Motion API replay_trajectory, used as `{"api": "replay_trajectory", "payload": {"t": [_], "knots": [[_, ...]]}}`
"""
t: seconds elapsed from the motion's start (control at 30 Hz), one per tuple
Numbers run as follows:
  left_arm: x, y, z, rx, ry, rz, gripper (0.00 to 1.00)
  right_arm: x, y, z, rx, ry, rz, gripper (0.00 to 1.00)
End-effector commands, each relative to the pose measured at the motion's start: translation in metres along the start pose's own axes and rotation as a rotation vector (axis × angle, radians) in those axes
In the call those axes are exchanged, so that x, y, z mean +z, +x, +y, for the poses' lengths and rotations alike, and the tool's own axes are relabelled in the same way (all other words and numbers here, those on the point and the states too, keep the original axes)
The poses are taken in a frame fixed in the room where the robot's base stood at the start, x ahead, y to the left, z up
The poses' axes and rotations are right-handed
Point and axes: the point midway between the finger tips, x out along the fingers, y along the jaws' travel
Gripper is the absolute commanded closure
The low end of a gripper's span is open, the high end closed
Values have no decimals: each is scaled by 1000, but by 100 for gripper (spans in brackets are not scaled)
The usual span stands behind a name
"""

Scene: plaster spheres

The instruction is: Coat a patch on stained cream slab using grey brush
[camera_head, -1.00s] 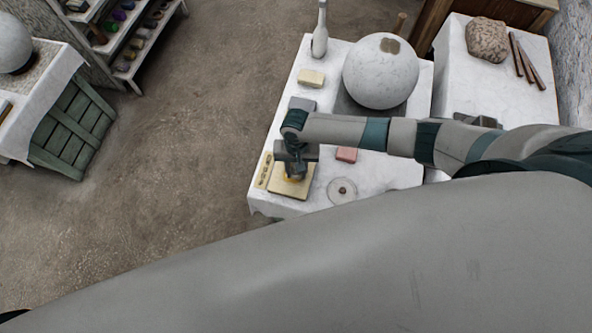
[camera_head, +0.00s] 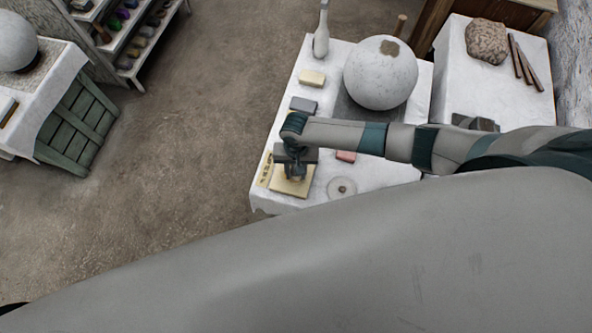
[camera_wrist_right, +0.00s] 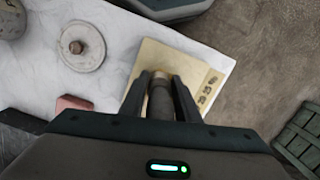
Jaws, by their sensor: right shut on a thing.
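The cream slab (camera_head: 290,188) lies flat at the near left corner of the white-covered table. It also shows in the right wrist view (camera_wrist_right: 150,57). My right gripper (camera_head: 296,176) points down over the slab. In the wrist view its fingers (camera_wrist_right: 160,76) are shut on a brownish-grey round handle, taken as the grey brush (camera_wrist_right: 160,100). The brush tip is against or just above the slab; contact cannot be told. The gripper hides the slab's middle, and no stain is clear now. My left gripper is not in view.
A pink block (camera_head: 346,156), a round disc with a knob (camera_head: 342,188), a grey block (camera_head: 303,105) and a cream block (camera_head: 312,78) share the table. A large plaster sphere (camera_head: 380,72) stands behind.

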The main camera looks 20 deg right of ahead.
Motion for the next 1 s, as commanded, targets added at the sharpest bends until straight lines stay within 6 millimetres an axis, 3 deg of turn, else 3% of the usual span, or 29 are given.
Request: {"api": "replay_trajectory", "payload": {"t": [1.0], "knots": [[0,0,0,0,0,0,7,-1,8,0,-1,0,0,93]]}}
